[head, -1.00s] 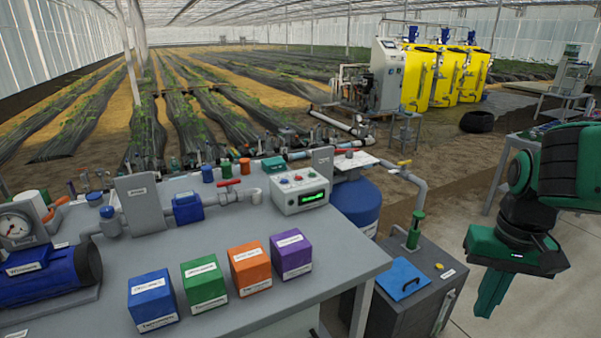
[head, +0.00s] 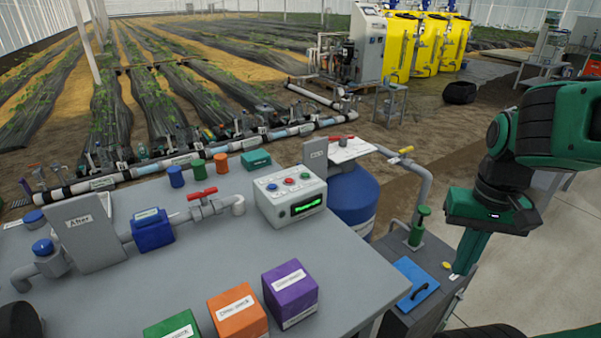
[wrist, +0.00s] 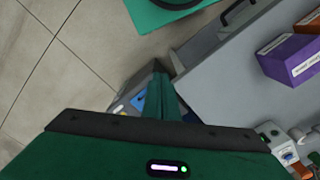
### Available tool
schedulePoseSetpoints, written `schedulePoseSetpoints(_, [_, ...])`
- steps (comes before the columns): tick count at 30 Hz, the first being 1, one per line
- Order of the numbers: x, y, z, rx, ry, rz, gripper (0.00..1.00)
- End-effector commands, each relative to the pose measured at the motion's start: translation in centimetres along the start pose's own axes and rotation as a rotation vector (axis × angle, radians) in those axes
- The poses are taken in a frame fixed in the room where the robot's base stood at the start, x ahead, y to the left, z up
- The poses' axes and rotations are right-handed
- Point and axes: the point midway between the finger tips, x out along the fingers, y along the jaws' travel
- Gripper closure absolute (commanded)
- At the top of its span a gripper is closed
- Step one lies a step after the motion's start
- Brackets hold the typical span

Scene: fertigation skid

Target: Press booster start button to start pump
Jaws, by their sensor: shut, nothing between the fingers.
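A white control box (head: 290,203) with a lit green display stands on the grey bench. In the wrist view the box (wrist: 287,152) shows partly at the lower right edge. My gripper (head: 460,268) is shut and empty, pointing down at the right, beyond the bench edge. It is well to the right of the control box, touching no button. Its closed fingers also show in the wrist view (wrist: 163,100).
Purple (head: 291,293), orange (head: 238,312) and green boxes stand along the bench's front. A red-handled valve and pipe (head: 205,206) lie left of the control box. A blue drum (head: 353,203) and a grey cabinet with a blue lid (head: 415,284) stand right of the bench.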

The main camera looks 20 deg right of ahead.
Motion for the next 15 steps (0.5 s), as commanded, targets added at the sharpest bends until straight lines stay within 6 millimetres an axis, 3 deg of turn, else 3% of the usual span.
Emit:
schedulePoseSetpoints(9, [-0.7, 0.4, 0.3, -0.013, 0.022, -0.002, 1.0])
schedulePoseSetpoints(13, [-1.4, -1.2, -3.0, -0.062, 0.063, 0.021, 1.0])
schedulePoseSetpoints(15, [-1.9, -2.6, -5.9, -0.106, 0.102, 0.042, 1.0])
